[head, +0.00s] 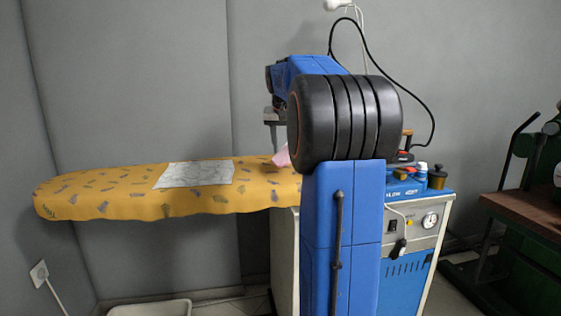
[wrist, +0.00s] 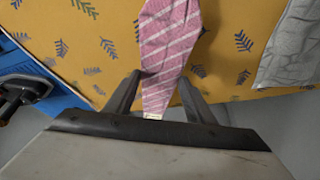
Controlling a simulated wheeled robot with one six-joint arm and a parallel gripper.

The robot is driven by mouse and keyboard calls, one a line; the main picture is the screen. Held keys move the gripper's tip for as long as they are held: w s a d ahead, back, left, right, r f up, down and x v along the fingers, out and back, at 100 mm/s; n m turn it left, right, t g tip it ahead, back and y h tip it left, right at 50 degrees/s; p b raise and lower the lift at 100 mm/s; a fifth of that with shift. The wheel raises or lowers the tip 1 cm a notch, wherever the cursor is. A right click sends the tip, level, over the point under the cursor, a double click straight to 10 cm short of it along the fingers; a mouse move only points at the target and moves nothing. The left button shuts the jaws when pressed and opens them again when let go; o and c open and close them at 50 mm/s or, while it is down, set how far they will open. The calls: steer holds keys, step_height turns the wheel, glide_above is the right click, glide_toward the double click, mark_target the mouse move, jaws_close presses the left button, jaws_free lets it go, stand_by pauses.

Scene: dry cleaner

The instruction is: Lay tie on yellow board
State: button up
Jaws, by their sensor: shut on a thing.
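The pink tie with pale stripes (wrist: 168,40) shows in the wrist view, hanging or lying between my fingers, with the yellow board behind it. My gripper (wrist: 160,88) is shut on the tie near its narrow end. In the head view a small pink piece of the tie (head: 282,157) shows at the board's right end, beside my arm, which hides the rest and my gripper. The yellow board (head: 110,190) with leaf patterns stretches to the left. I cannot tell how much of the tie touches the board.
A grey-white patterned cloth (head: 195,174) lies mid-board; it also shows in the wrist view (wrist: 290,50). A blue-topped steam unit (head: 415,225) with bottles and an iron stands right of the board. The board's left part is clear. A brown-topped table (head: 535,215) stands far right.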

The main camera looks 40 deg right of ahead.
mark_target(285, 153)
steer(key=shift+a+f, duration=0.1)
steer(key=shift+f, duration=2.4)
steer(key=shift+f, duration=0.1)
steer(key=o, duration=1)
steer(key=shift+o, duration=0.2)
steer(key=v, duration=1.2)
